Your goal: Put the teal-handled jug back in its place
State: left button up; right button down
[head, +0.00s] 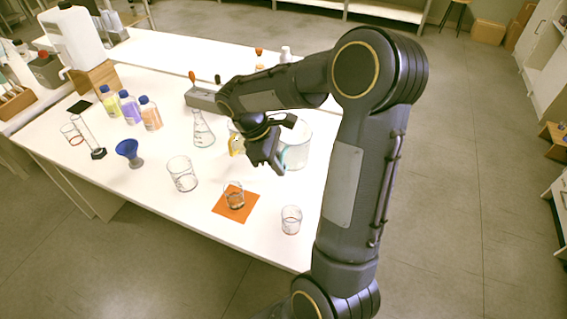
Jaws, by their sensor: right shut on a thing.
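The teal-handled jug (298,150) is a clear, wide glass vessel right of centre on the white table (155,196). Its pale teal handle (281,158) faces left. My right gripper (275,165) reaches down from the right and is shut on the jug at its handle side. The jug looks upright; whether its base touches the table I cannot tell. A second jug with a yellow handle (236,145) stands just left of my right gripper and is partly hidden behind it. My left gripper is not in view.
A beaker (234,190) stands on an orange mat (222,209). A larger beaker (182,176) and a small one (291,222) stand nearby. A flask (203,136), blue funnel (128,150) and blue-capped bottles (129,107) are farther left. The table's front left is clear.

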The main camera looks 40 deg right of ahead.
jog(key=w+d+f, duration=0.2)
jog(key=f, duration=0.1)
jog(key=w+d+f+p, duration=0.1)
jog(key=w+d+f, duration=0.2)
jog(key=f, duration=0.1)
jog(key=w+d+f, duration=0.2)
jog(key=f, duration=0.2)
jog(key=shift+w+d+f, duration=0.15)
jog(key=shift+d+f, duration=0.05)
jog(key=shift+f, duration=0.2)
jog(key=c, duration=1.5)
grip_release()
jog(key=shift+r, duration=0.1)
